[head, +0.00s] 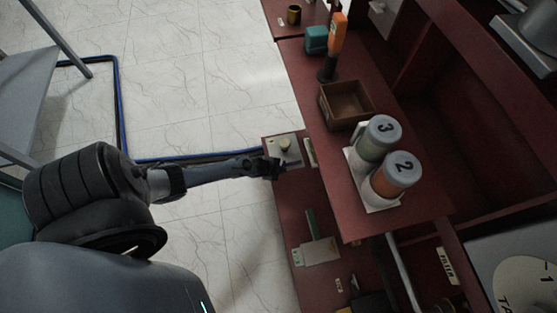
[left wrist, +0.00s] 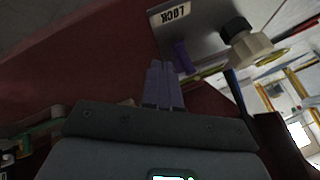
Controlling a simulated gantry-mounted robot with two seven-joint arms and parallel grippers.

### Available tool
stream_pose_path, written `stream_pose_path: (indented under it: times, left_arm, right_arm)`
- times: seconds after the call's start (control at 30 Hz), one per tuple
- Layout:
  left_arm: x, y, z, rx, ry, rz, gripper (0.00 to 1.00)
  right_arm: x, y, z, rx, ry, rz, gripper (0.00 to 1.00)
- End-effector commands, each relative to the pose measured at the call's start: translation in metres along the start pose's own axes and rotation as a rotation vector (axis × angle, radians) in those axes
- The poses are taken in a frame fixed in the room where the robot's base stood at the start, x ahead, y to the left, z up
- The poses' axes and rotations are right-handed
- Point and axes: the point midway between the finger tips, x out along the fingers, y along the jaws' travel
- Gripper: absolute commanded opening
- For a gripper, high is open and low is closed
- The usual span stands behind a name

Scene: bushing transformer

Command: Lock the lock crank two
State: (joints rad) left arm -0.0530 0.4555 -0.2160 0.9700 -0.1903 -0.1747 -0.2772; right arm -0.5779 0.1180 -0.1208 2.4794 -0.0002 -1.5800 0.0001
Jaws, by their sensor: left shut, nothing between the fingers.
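A grey metal lock plate (head: 291,159) with a pale round knob (head: 285,144) sits on the red surface at the end of my left arm in the head view. In the left wrist view the plate (left wrist: 207,38) bears a LOCK label (left wrist: 175,14), a small purple lever (left wrist: 184,56) and the dark-and-pale knob (left wrist: 248,42). Which of these is lock crank two I cannot tell. My left gripper (head: 276,168) is at the plate's near edge; its fingers (left wrist: 163,72) are shut and empty, close to the purple lever. Whether they touch it is unclear. My right gripper is not in view.
A red shelf (head: 345,218) beside the plate holds a brown box (head: 345,113) and canisters marked 3 (head: 380,137) and 2 (head: 397,174). A blue cable (head: 195,156) runs along the open tiled floor.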

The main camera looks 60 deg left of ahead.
Motion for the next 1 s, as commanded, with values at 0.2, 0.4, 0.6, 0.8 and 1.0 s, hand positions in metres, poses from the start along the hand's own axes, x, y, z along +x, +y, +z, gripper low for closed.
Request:
stream_pose_path:
  times: [0.2,0.4,0.6,0.8,1.0]
  left_arm:
    - [0.004,-0.001,-0.005,-0.001,-0.001,-0.001,0.0]
    - [0.007,-0.001,-0.012,-0.001,-0.002,-0.001,0.0]
    - [0.008,-0.001,-0.013,-0.001,-0.002,-0.001,0.0]
    - [0.007,-0.001,-0.013,-0.001,-0.002,-0.001,0.0]
    - [0.001,0.007,-0.012,-0.001,-0.002,0.001,0.0]
  right_arm:
    - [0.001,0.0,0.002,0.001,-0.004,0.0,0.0]
    - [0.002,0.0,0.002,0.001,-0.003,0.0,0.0]
    - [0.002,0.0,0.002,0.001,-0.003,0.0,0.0]
    - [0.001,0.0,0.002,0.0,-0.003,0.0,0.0]
    - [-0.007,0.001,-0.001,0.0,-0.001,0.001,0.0]
